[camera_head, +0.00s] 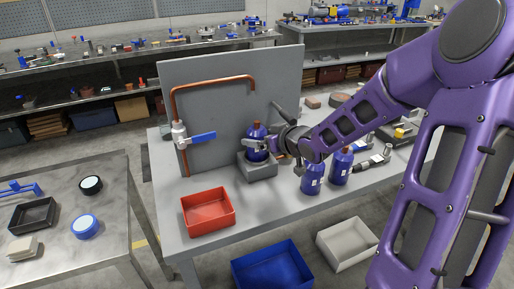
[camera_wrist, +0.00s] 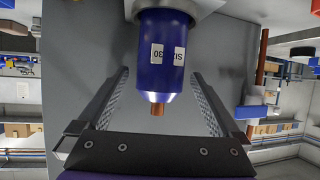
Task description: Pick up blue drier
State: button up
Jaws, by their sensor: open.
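A blue drier (camera_head: 256,152) with a copper end stands upright in a grey block holder (camera_head: 258,168) on the workbench, in front of the grey panel. My gripper (camera_head: 262,146) is at the drier, reaching in from the right. In the wrist view the drier (camera_wrist: 163,50) shows a white label and a copper stub, and lies between the two spread fingers of my gripper (camera_wrist: 160,78). Gaps show on both sides of it. Two more blue driers, one (camera_head: 312,179) nearer and one (camera_head: 341,168) beside it, stand on the bench to the right.
The grey panel (camera_head: 225,75) carries a copper pipe (camera_head: 212,82) and a valve with a blue lever (camera_head: 199,138). A red bin (camera_head: 208,212) sits at the bench's front left. A blue bin (camera_head: 272,270) and a white bin (camera_head: 347,243) are below the front edge.

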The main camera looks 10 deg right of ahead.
jog(key=x, duration=0.2)
jog(key=shift+w+a+f, duration=0.1)
jog(key=shift+w+f, duration=0.05)
jog(key=shift+w, duration=0.05)
grip_shut()
dwell(0.4)
